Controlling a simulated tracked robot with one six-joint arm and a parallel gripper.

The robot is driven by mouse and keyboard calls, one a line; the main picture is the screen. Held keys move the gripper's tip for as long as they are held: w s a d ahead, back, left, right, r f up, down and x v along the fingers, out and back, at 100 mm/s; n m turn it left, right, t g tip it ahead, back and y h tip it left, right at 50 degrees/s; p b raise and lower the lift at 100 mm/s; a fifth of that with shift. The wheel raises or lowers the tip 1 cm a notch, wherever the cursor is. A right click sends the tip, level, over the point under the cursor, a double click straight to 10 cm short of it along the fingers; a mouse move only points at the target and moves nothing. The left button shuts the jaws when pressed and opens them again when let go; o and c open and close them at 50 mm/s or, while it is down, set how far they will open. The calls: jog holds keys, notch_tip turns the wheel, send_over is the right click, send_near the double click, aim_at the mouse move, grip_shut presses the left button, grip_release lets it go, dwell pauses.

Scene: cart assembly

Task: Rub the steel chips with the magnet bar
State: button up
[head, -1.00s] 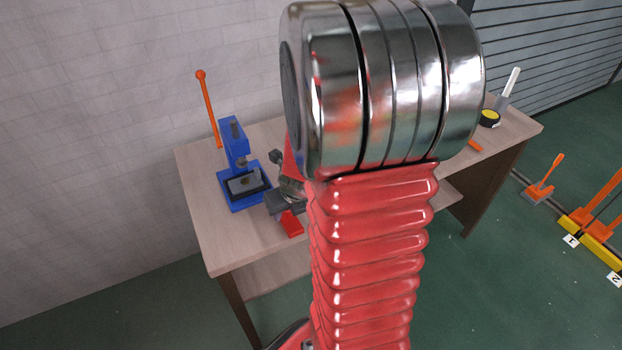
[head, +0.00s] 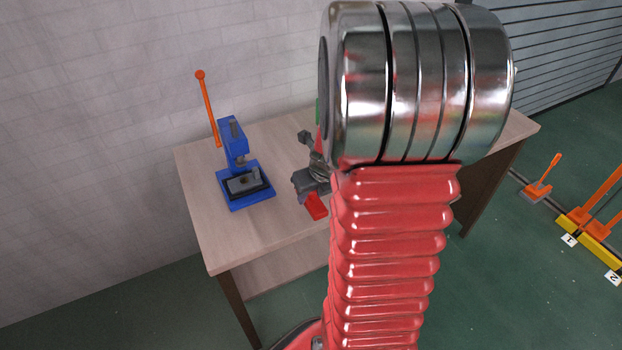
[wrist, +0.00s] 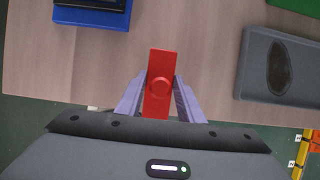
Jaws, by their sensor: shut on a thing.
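My gripper (wrist: 160,95) is shut on a red bar (wrist: 159,65), which I take for the magnet bar. The bar has a round boss in its middle and points away from the wrist over the wooden table. In the head view, the red bar (head: 316,207) hangs below my gripper, partly hidden by it and my arm. A grey block or tray (wrist: 252,82) lies to the right in the wrist view, apart from the bar. On it is a dark oval patch (wrist: 278,68), perhaps the steel chips; single chips cannot be made out.
A blue press (head: 232,145) with an orange lever stands left on the table (head: 205,215). Its blue base (wrist: 85,18) shows at the wrist view's upper left. A green thing (wrist: 298,4) is at that view's top right. My arm hides the table's right part.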

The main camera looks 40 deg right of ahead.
jog(key=shift+a+r, duration=0.1)
jog(key=shift+r, duration=2.75)
